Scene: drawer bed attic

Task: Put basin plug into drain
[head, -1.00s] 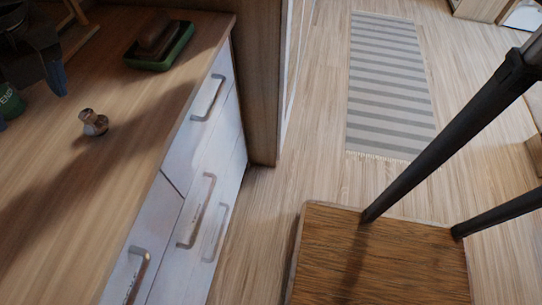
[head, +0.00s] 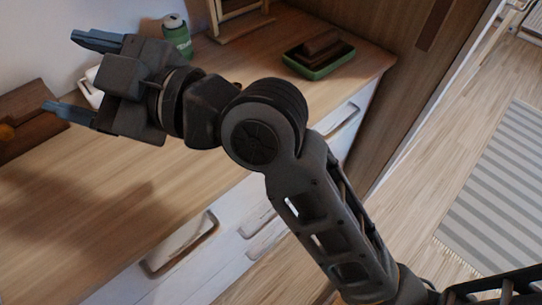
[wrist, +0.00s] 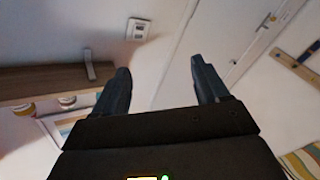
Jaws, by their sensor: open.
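My gripper (head: 62,71) is open and empty, raised above the left part of the wooden counter (head: 60,215) and pointing left. In the wrist view its two fingers (wrist: 160,65) are spread with nothing between them. I cannot make out a basin plug or a drain in either current view. The small metallic knob-like piece seen earlier on the counter is not clearly visible now. My arm covers part of the counter where it could be.
A green tray (head: 335,67) holding a brown block, a green can (head: 177,38) and a wooden box (head: 30,128) stand on the counter. White drawers (head: 205,265) with handles are below. A striped rug (head: 500,185) lies right. The wrist view shows a wall socket (wrist: 138,28).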

